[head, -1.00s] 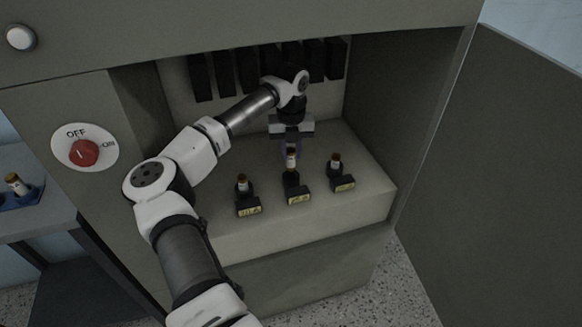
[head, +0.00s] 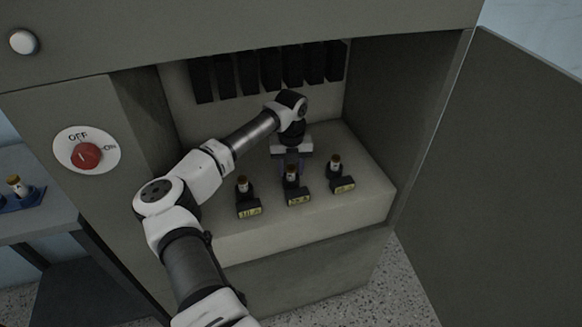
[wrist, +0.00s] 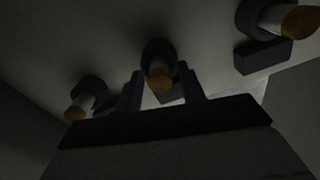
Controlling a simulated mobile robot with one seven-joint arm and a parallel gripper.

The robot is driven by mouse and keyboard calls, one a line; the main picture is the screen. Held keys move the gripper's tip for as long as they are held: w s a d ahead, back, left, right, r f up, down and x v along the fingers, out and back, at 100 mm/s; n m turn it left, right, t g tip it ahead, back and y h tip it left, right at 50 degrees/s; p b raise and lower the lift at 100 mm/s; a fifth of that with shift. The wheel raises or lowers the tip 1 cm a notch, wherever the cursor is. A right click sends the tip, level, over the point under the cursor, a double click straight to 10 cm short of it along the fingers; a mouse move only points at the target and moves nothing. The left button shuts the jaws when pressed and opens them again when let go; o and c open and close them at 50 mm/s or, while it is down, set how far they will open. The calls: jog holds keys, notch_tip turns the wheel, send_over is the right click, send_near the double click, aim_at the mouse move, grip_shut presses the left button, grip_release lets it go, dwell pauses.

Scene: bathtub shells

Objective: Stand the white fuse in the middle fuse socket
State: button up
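The white fuse (head: 291,171), pale with a brown-gold cap, stands upright in the middle fuse socket (head: 297,196), a dark block with a yellow label, on the cabinet's ledge. Its top sits in line with its neighbours. My gripper (head: 290,163) is low behind and around this fuse. In the wrist view the fuse (wrist: 159,77) shows between my two dark fingers (wrist: 161,92), with a visible gap beside it, so the fingers look open. The fuse's lower end is hidden inside the socket.
Similar fuses stand in the left socket (head: 248,207) and right socket (head: 342,185), close on either side. Dark breakers (head: 270,68) line the back wall. An open door (head: 500,170) is at right. Another fuse (head: 15,184) sits in a blue holder on the left-hand shelf.

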aim_at(291, 168)
jog(key=shift+o, duration=0.4)
jog(key=shift+r, duration=0.1)
notch_tip(291, 168, up, 12)
jog(key=b, duration=0.1)
jog(key=shift+b, duration=0.3)
